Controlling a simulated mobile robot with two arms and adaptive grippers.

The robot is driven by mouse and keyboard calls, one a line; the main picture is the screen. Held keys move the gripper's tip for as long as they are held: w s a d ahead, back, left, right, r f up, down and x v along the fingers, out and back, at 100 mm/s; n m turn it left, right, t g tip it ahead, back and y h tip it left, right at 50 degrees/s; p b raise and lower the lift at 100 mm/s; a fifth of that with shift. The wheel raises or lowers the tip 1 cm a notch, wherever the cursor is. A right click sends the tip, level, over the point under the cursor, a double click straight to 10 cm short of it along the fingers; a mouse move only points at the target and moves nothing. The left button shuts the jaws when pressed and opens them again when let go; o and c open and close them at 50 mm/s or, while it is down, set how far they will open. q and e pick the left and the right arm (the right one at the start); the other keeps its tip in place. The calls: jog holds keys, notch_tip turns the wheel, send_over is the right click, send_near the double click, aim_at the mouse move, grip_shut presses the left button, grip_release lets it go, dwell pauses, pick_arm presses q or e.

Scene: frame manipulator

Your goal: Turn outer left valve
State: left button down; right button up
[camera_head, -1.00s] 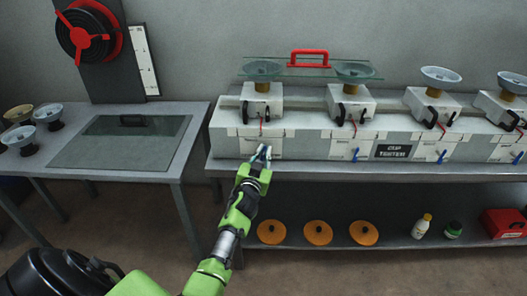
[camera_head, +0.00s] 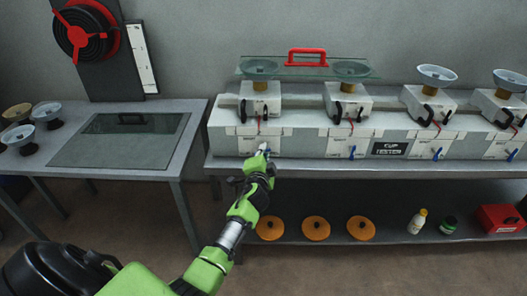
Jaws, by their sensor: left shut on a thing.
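A long grey tester box (camera_head: 318,146) stands on the right bench, with a row of small blue valves on its front. The outer left valve sits at the leftmost front panel (camera_head: 245,144), mostly hidden behind my left gripper (camera_head: 262,153). That gripper is at the panel, its fingers shut on the valve; the valve's angle is hard to make out. The neighbouring blue valve (camera_head: 352,152) hangs on the panel to the right, apart from the gripper. My right gripper is not in view.
Several white units with cups (camera_head: 437,76) stand on the box, and a glass plate with a red handle (camera_head: 307,56) lies over the left two. Orange discs (camera_head: 316,228) and bottles (camera_head: 417,222) sit on the lower shelf. A table (camera_head: 185,155) stands left.

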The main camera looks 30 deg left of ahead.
pick_arm(q)
jog(key=m, duration=0.2)
jog(key=m+y, duration=0.1)
jog(key=m, duration=0.1)
jog(key=shift+d+f+g, duration=0.1)
jog(key=shift+f+g, duration=0.15)
jog(key=shift+g, duration=0.05)
dwell(0.4)
jog(key=c, duration=2.1)
grip_release()
jog(key=v, duration=1.2)
jog(key=shift+w, duration=0.1)
